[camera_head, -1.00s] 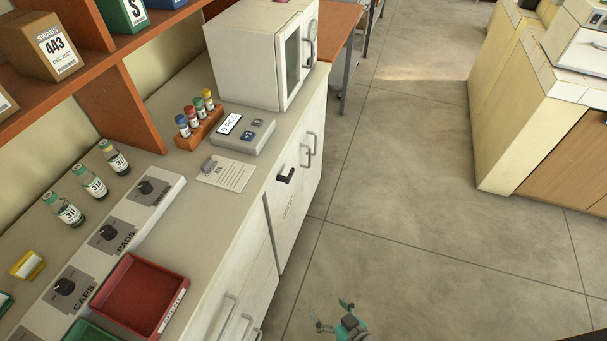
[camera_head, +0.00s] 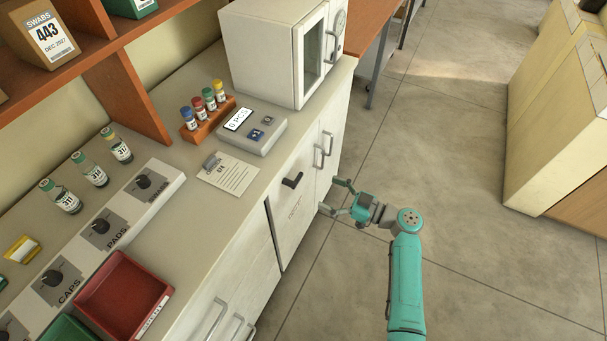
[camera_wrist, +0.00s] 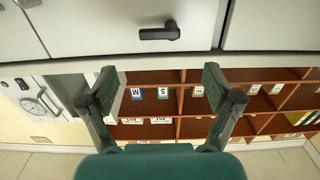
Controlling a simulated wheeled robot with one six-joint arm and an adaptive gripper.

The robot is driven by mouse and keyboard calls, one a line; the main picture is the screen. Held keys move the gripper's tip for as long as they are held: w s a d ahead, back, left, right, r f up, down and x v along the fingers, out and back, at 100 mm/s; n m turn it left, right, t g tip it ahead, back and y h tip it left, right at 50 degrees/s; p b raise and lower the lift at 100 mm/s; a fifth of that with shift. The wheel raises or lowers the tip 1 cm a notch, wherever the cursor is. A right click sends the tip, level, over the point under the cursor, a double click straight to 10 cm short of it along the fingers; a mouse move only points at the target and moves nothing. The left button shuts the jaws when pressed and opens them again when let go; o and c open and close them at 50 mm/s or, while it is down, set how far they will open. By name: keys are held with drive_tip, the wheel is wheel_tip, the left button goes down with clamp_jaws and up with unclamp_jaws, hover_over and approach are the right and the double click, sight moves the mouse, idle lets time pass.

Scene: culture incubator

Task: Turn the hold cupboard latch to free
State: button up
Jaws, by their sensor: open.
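The black latch (camera_head: 292,180) is near the top of a white cupboard door (camera_head: 296,222), under the counter edge. Its lever lies level along the door. In the wrist view the latch (camera_wrist: 160,33) is above and between my fingers, its lever crosswise with the pivot end at the right. My gripper (camera_head: 335,197) is open and empty, in front of the cupboard fronts and apart from the latch. Its spread fingers also show in the wrist view (camera_wrist: 159,80). The door has small lettering below the latch, too small to read.
The counter (camera_head: 222,212) holds a scale (camera_head: 254,133), a vial rack (camera_head: 209,116), a paper card (camera_head: 229,174), a white incubator (camera_head: 270,55) and a red tray (camera_head: 122,300). Bar handles (camera_head: 324,149) stick out beside the latch door.

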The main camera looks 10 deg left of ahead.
sight(299, 180)
drive_tip(key=x, duration=1)
drive_tip(key=shift+w+a, duration=0.15)
drive_tip(key=shift+a, duration=0.2)
drive_tip(key=c, duration=1.2)
